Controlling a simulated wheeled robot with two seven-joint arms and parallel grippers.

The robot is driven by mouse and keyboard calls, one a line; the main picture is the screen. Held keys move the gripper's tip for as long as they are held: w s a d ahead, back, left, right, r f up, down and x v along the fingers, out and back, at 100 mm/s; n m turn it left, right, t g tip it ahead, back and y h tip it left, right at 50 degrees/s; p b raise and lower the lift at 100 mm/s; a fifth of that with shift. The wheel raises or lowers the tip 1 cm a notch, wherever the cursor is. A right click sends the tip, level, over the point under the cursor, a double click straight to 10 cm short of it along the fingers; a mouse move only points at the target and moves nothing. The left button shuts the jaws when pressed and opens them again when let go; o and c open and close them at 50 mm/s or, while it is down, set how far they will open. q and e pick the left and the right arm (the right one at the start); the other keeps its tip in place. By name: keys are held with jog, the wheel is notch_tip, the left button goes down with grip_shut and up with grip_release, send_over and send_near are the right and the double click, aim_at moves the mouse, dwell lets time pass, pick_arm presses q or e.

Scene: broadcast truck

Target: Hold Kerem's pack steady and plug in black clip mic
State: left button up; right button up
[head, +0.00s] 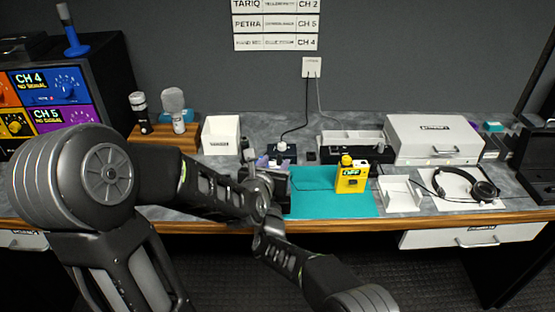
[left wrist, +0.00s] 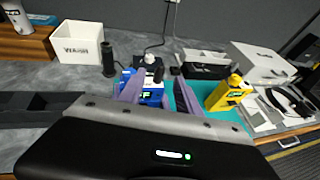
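A yellow pack (head: 351,177) with a lit display stands upright on the teal mat (head: 310,204). It also shows in the left wrist view (left wrist: 228,94). A blue pack (left wrist: 151,97) with a small lit screen shows between my left gripper's purple fingers in the left wrist view. My left gripper (head: 266,178) is at the mat's left end in the head view; its fingers (left wrist: 152,85) stand apart. I cannot tell whether they touch the blue pack. My right gripper cannot be made out. Names on the packs are unreadable, and I cannot clearly identify the black clip mic.
A white bin (head: 220,135) and a wooden mic stand (head: 163,140) are at the left. A divided tray (head: 350,146) and a white case (head: 433,139) stand behind the mat. Headphones (head: 466,187) and a small white holder (head: 400,194) lie right. A cable runs up to the wall outlet (head: 312,67).

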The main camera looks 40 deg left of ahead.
pick_arm(q)
jog(key=shift+v, duration=1)
pick_arm(e)
jog(key=o, duration=1.6)
jog(key=v, duration=1.2)
